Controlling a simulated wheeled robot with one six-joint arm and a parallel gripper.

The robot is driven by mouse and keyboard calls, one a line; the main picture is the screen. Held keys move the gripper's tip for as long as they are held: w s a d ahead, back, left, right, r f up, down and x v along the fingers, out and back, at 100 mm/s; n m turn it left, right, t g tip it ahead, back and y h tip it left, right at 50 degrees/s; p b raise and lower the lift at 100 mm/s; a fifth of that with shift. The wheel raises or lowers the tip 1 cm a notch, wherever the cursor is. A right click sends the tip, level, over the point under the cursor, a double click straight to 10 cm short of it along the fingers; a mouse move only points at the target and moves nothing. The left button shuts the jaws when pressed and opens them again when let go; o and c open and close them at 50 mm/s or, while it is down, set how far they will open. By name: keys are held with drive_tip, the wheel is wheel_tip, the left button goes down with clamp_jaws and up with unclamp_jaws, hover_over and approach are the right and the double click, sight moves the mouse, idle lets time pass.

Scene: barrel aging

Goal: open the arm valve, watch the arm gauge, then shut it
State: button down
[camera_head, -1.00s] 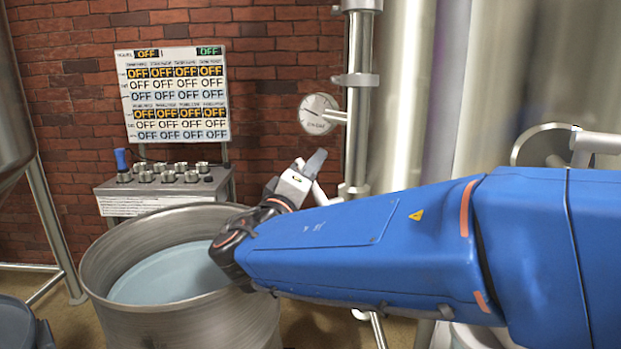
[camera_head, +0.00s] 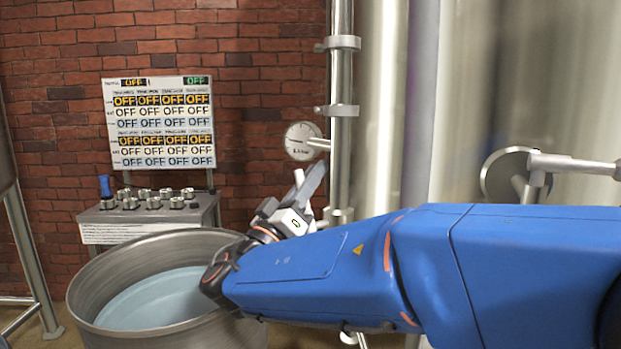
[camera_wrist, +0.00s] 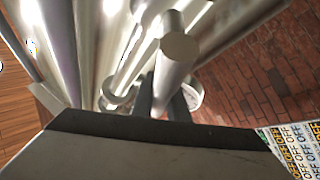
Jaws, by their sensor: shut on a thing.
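The arm gauge (camera_head: 301,141) is a round white dial on a short stub left of the steel pipe (camera_head: 341,95); its reading is too small to tell. My gripper (camera_head: 309,184) is below the gauge, beside the pipe. It is shut on a pale metal piece, apparently the arm valve's handle (camera_head: 298,178). In the wrist view, my dark fingers (camera_wrist: 161,106) sit either side of this metal handle (camera_wrist: 163,88). The valve body is mostly hidden by my gripper, so whether the valve is open cannot be told.
An open steel vat (camera_head: 100,278) of pale liquid stands below my arm at the left. Behind it are a display board (camera_head: 158,121) reading OFF and a control box (camera_head: 150,214) with several knobs. Large steel tanks (camera_head: 465,70) stand at the right.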

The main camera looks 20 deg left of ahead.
drive_tip(key=shift+f, duration=0.1)
idle(0.3)
drive_tip(key=c, duration=1.7)
unclamp_jaws()
drive_tip(key=shift+c, duration=0.2)
